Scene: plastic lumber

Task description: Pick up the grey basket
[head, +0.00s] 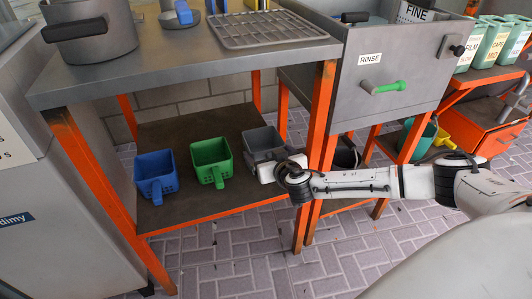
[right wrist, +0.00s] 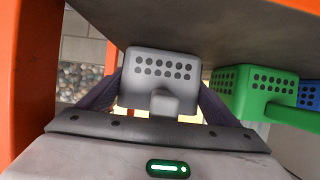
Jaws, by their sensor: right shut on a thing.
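The grey basket (head: 262,141) is at the right end of the dark lower shelf (head: 205,205), in a row with the other baskets. My right gripper (head: 272,166) reaches in from the right, low at the basket's near side, and is shut on it. In the right wrist view the grey basket (right wrist: 160,66), with its rows of holes and stubby handle, is between the two dark fingers. I cannot tell whether its bottom touches the shelf. My left gripper is not in view.
A green basket (head: 210,158) and a blue basket (head: 155,172) stand to the left on the same shelf. An orange table leg (head: 318,140) is close on the right. The grey tabletop (head: 190,65) lies above, with a pot (head: 90,30) and a rack (head: 260,30).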

